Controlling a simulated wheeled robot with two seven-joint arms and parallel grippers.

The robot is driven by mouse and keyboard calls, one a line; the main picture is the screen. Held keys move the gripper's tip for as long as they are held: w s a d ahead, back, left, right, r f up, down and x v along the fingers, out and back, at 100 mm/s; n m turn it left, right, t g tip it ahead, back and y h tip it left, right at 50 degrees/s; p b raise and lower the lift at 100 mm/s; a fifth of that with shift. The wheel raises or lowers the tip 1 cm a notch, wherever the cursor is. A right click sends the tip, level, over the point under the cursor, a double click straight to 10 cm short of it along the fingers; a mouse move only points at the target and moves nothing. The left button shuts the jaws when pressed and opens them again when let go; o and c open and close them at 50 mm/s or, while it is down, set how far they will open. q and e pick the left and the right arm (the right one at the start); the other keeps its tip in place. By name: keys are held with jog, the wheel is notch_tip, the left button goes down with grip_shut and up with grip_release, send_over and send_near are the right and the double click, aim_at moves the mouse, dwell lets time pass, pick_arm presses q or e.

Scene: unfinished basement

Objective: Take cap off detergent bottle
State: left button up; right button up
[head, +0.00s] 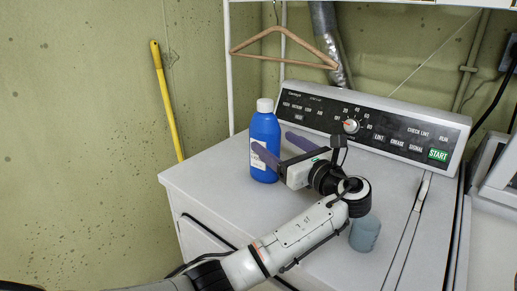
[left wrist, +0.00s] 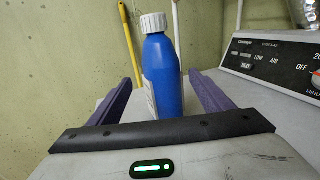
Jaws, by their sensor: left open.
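The blue detergent bottle (head: 264,148) stands upright on top of the white dryer (head: 225,185), near its left side. Its white cap (head: 265,105) is on the bottle. My left gripper (head: 276,147) is open, its two purple fingers pointing at the bottle. In the left wrist view the bottle (left wrist: 162,80) stands between the open fingers, or just beyond them, with the cap (left wrist: 153,23) above finger height. I cannot tell whether a finger touches the bottle. My right gripper is not in view.
A grey-blue cup (head: 364,233) stands on the dryer beside my left arm. The control panel (head: 385,127) rises along the dryer's back. A wooden hanger (head: 283,47) hangs above, and a yellow pole (head: 167,100) leans on the left wall.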

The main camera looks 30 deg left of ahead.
aim_at(257, 127)
pick_arm(q)
jog(key=x, duration=0.4)
jog(key=shift+a, duration=0.4)
jog(key=p+x, duration=0.1)
jog(key=x, duration=0.4)
jog(key=shift+w+a+r, duration=0.15)
jog(key=shift+w+a, duration=0.05)
jog(key=shift+w, duration=0.05)
jog(key=c, duration=1.5)
jog(key=shift+r, duration=0.15)
jog(key=shift+c, duration=0.4)
